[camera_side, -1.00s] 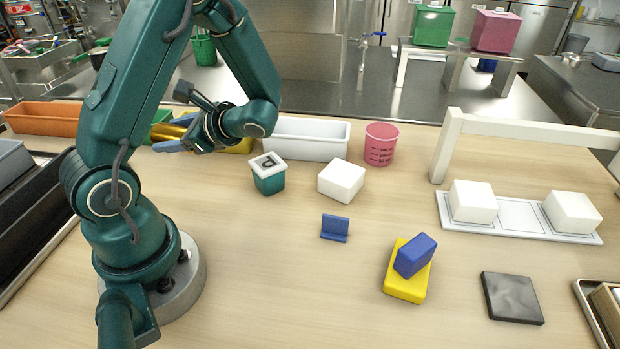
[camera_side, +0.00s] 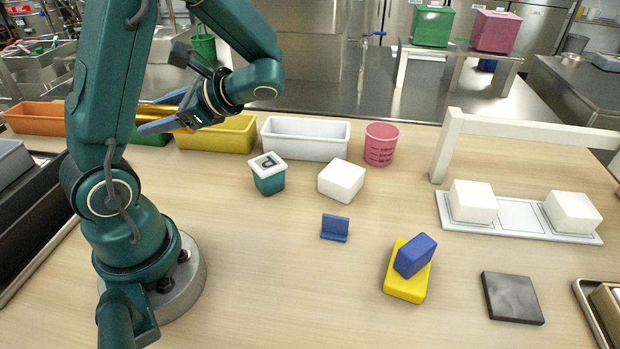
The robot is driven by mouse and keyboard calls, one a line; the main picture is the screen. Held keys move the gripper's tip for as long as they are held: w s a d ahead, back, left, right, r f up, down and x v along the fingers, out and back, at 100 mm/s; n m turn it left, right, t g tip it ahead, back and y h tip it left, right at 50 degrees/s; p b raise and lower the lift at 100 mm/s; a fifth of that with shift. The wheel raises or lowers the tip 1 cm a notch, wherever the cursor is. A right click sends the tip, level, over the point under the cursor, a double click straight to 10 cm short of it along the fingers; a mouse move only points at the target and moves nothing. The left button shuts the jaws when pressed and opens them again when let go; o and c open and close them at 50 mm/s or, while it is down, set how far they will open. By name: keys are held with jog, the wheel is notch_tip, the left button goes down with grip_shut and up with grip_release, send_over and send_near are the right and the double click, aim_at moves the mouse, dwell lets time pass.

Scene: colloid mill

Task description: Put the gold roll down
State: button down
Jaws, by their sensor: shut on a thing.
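The gold roll (camera_side: 158,110) is a shiny gold cylinder, partly hidden behind my upper arm and my gripper's fingers. My gripper (camera_side: 168,117) is shut on it and points left. The roll is held in front of or above the row of bins at the back left, close to the green bin and the left end of the yellow bin (camera_side: 222,136). I cannot tell its exact height or whether it touches a bin.
An orange bin (camera_side: 36,119), a mostly hidden green bin (camera_side: 150,138) and a white bin (camera_side: 306,139) line the back edge.

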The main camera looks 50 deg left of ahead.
jog(key=d+f+n+g+h, duration=0.2)
jog(key=d+n+g+h, duration=0.1)
jog(key=d+n+h, duration=0.3)
jog(key=d+f+n+g+h, duration=0.2)
jog(key=d+n+h, duration=0.25)
jog(key=d, duration=0.35)
jog(key=w+d+r+n+t+h, duration=0.3)
jog(key=w+d+n+h, duration=0.2)
jog(key=d+n+h, duration=0.1)
jog(key=w+d+r+n+t+h, duration=0.3)
jog(key=w+d+n+t+h, duration=0.15)
jog(key=d+n+h, duration=0.2)
send_over(325, 333)
jog(key=shift+m+g, duration=0.35)
jog(key=shift+m, duration=0.05)
notch_tip(325, 333, down, 12)
jog(key=shift+a+f, duration=0.1)
jog(key=shift+a, duration=0.05)
jog(key=shift+f, duration=2.1)
jog(key=shift+f, duration=0.1)
